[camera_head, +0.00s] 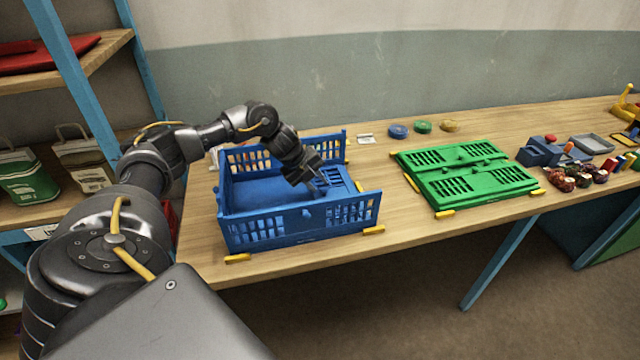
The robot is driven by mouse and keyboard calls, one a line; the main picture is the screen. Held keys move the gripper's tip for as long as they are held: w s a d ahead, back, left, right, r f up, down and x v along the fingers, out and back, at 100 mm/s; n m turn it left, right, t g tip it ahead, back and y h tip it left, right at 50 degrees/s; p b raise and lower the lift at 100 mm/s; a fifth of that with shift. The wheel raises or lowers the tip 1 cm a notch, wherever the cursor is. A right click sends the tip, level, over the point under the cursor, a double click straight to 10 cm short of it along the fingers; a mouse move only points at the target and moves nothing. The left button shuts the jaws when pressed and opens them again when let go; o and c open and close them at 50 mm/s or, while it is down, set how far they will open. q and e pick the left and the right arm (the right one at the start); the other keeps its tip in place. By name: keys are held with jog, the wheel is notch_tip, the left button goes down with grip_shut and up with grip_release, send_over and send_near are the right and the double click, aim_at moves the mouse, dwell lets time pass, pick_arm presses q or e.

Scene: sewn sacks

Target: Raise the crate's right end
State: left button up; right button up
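A blue crate (300,222) stands on the wooden table, with its near, far and left walls upright. Its right end panel (336,176), with slots, appears folded inward and low between the long walls. My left gripper (318,185) reaches down into the crate from above, with its fingertips at the inner edge of that panel. The fingers are dark and small, so I cannot tell whether they are open or shut, or whether they touch the panel. My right gripper is not in view.
A green crate (466,176) lies folded flat to the right, with a strip of bare table between the two. Yellow blocks (373,230) sit around both crates. Round discs (398,131) lie behind. Spools (563,181) and a blue device (541,153) are farther right.

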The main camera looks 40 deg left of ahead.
aim_at(334, 191)
pick_arm(q)
jog(key=shift+x, duration=1.2)
jog(key=shift+s, duration=0.1)
grip_shut()
